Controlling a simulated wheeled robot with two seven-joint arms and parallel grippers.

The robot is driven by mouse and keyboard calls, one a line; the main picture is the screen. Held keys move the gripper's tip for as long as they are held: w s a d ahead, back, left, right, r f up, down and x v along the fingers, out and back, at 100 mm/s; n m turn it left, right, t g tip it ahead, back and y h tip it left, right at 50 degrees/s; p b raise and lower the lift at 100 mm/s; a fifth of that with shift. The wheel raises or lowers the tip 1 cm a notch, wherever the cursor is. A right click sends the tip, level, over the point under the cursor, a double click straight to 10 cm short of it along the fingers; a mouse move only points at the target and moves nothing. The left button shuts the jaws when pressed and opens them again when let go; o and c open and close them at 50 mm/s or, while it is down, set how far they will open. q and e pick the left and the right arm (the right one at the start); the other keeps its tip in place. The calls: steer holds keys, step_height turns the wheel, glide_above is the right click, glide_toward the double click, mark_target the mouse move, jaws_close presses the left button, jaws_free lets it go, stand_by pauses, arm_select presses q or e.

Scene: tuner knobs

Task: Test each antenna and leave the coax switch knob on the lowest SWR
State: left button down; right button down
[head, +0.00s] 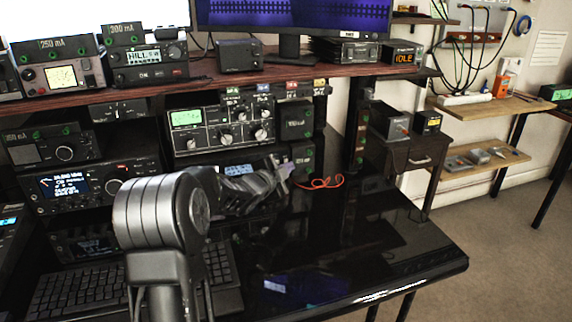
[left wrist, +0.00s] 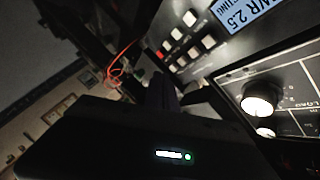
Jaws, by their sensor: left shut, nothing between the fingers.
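My left gripper (head: 286,166) is shut and empty. It is in front of the lower equipment under the shelf, beside a unit with a small blue display (head: 238,170). In the left wrist view this display (left wrist: 252,10) is cut off by the frame edge and reads "SWR 2.5", with a partly legible "TESTING" line. Small push buttons (left wrist: 187,45), one of them orange-red, sit beside it near the fingers. A round knob (left wrist: 262,97) marked "LOAD" shows on the panel at right. The tuner (head: 218,128) has a green display and several knobs. I cannot tell which knob is the coax switch.
A loose red cable (head: 325,182) lies right of the gripper. A keyboard (head: 80,290) lies on the glossy black desk (head: 400,265), whose right part is mostly clear. Radios and meters fill the shelf (head: 215,78) above. A box reading "IDLE" (head: 404,57) stands at right.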

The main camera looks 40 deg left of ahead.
stand_by(0.3)
arm_select(q)
steer(key=s+d+b, duration=0.2)
steer(key=b, duration=0.1)
steer(key=shift+d+f, duration=0.2)
steer(key=shift+d, duration=0.2)
steer(key=shift+s+d+r+b, duration=0.1)
steer(key=shift+s+d+b, duration=0.2)
steer(key=shift+d+b, duration=0.3)
steer(key=shift+s+d, duration=0.1)
steer(key=shift+r, duration=0.1)
